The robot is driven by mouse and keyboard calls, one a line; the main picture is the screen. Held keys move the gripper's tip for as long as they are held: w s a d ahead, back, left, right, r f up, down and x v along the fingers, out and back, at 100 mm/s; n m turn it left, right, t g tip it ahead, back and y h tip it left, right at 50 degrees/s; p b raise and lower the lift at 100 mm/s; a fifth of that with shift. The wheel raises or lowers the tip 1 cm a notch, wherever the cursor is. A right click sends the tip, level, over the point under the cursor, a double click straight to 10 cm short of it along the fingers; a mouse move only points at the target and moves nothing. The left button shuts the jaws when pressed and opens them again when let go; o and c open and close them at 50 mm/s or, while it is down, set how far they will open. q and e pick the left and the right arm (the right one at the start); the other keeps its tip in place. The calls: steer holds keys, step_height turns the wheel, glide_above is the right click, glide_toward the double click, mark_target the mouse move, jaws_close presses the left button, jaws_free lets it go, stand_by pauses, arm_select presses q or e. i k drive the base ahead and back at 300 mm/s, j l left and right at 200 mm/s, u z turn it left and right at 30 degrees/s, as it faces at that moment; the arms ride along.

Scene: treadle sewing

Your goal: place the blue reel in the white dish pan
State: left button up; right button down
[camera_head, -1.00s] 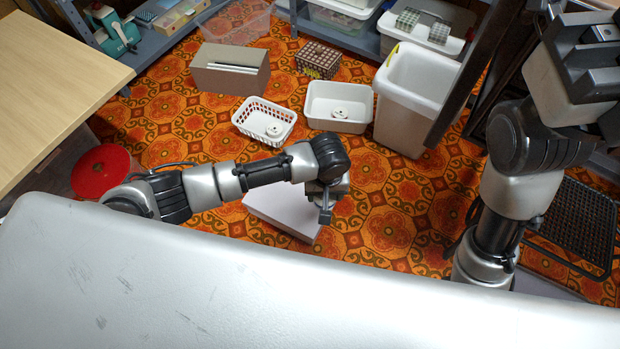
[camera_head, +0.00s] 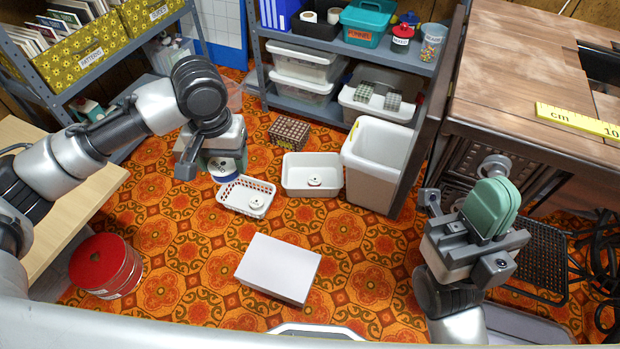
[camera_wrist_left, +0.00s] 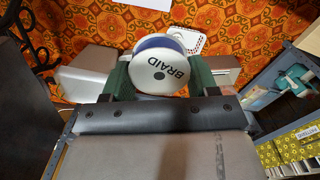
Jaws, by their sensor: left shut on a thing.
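The blue reel (camera_head: 224,168) has a white face marked "BRAID", readable in the left wrist view (camera_wrist_left: 160,72). My left gripper (camera_head: 212,158) is shut on it and holds it in the air above the perforated basket, left of the dish pan in the head view. Both green fingers show beside the reel in the left wrist view. The white dish pan (camera_head: 294,184) stands on the floor with a small white round thing in it. My right gripper (camera_head: 490,208) is raised at the right; its two green fingers look close together with nothing visible between them.
A white perforated basket (camera_head: 233,201) stands left of the dish pan. A tall white bin (camera_head: 372,183) stands right of it, a brown patterned box (camera_head: 289,131) behind. A white slab (camera_head: 278,268) and red-topped tin (camera_head: 104,262) are nearer me. Patterned floor lies clear between.

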mark_target(298, 182)
steer(key=i+j, duration=0.1)
steer(key=j, duration=0.35)
steer(key=i+j+z, duration=0.1)
steer(key=j, duration=0.3)
steer(key=i+j, duration=0.1)
steer(key=j, duration=0.35)
steer(key=i+j, duration=0.1)
steer(key=j, duration=0.3)
steer(key=j+z, duration=0.1)
steer(key=z, duration=1.8)
